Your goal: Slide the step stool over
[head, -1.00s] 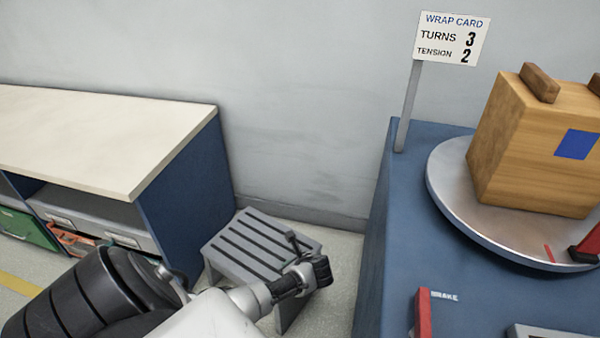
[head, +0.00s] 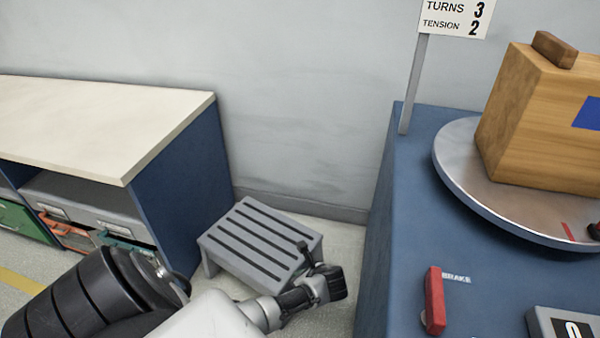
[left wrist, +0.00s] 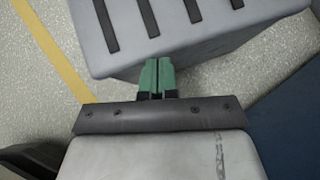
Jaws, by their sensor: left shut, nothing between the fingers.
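The grey step stool (head: 255,243) with dark slots stands on the floor between the blue-sided bench and the blue machine, near the back wall. In the left wrist view the stool (left wrist: 180,35) fills the upper part. My left gripper (head: 303,252) is at the stool's right front side. In the left wrist view its two green fingertips (left wrist: 156,75) are together with nothing between them, at the stool's near edge. I cannot tell whether they touch it. My right gripper is not in view.
The bench (head: 95,120) with drawers and bins stands left of the stool. The blue machine (head: 385,200) stands to the right, with a turntable (head: 465,190), a wooden block (head: 540,120) and a red brake lever (head: 434,300). A strip of floor (head: 340,240) is free between stool and machine.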

